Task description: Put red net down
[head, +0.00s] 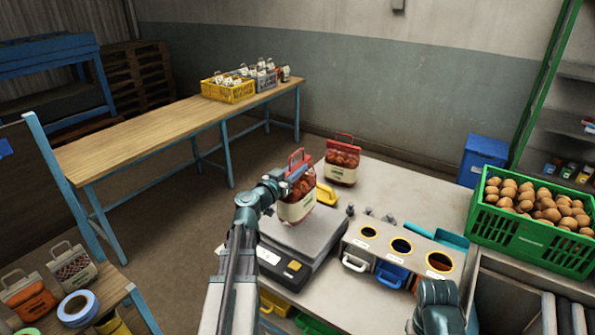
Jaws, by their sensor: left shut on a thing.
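A red net bag (297,206) with a pale label band hangs or stands upright over the scale (317,236) on the grey worktable. My left gripper (299,173) is shut on this red net near its top, below the red handle. The gripper hides part of the net's upper left. I cannot tell whether the net's bottom touches the scale plate. A second red net (341,162) stands upright on the worktable (400,195) behind and to the right. Part of my right arm shows at the bottom right, but its gripper is not visible.
A green crate of round brown produce (530,238) stands at the right. A block with three ringed holes (400,247) is right of the scale. A wooden bench (160,139) holds a yellow crate (228,91) of bags. The worktable's back right is clear.

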